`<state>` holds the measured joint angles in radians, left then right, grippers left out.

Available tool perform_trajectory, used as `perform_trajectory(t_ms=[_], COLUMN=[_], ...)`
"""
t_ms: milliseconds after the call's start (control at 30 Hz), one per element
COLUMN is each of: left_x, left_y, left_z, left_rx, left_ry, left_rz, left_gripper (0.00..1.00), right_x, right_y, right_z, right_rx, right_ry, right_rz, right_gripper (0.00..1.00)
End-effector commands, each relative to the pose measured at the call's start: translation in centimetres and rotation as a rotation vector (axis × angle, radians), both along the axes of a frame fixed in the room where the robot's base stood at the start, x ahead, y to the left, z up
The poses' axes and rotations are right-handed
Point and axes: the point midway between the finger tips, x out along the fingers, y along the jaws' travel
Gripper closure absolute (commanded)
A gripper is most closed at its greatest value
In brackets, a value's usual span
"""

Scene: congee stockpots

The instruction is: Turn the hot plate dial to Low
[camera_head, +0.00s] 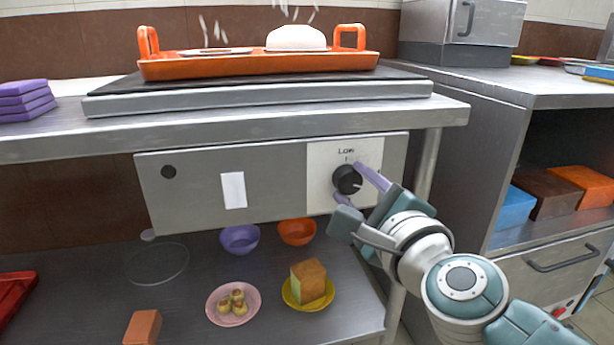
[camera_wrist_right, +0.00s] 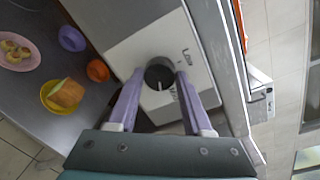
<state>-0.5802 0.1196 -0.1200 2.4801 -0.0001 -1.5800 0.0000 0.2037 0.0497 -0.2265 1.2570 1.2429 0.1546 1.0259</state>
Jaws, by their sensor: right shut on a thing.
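The hot plate dial (camera_head: 346,179) is a round black knob on a white plate (camera_head: 326,160) on the front panel. The word Low (camera_head: 346,151) is printed above it with a short tick. A white pointer mark on the dial faces lower right, away from Low. My right gripper (camera_head: 348,182) has its purple fingers on either side of the dial and is shut on it. The dial (camera_wrist_right: 160,73) sits between the two fingertips in the wrist view. The hot plate (camera_head: 260,95) lies on the counter above the panel. My left gripper is not in view.
An orange tray (camera_head: 260,67) with a white bun-shaped item stands on the hot plate. Below the panel, a shelf holds a purple bowl (camera_head: 240,239), an orange bowl (camera_head: 297,231), a pink plate (camera_head: 212,309) and a yellow plate (camera_head: 322,299). A metal cabinet stands at right.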

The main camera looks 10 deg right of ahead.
Motion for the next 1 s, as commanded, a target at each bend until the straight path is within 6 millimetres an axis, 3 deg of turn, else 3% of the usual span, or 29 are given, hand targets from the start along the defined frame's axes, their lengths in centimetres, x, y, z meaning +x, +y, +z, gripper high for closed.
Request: perform_trajectory(t_ms=[1000], left_x=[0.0], left_y=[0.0], left_z=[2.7], left_rx=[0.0], left_ry=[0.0], left_rz=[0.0], left_gripper=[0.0], right_x=[0.0], right_y=[0.2], right_z=[0.0], right_rx=[-0.965], right_ry=[-0.032], right_rz=[0.001], right_gripper=[1.0])
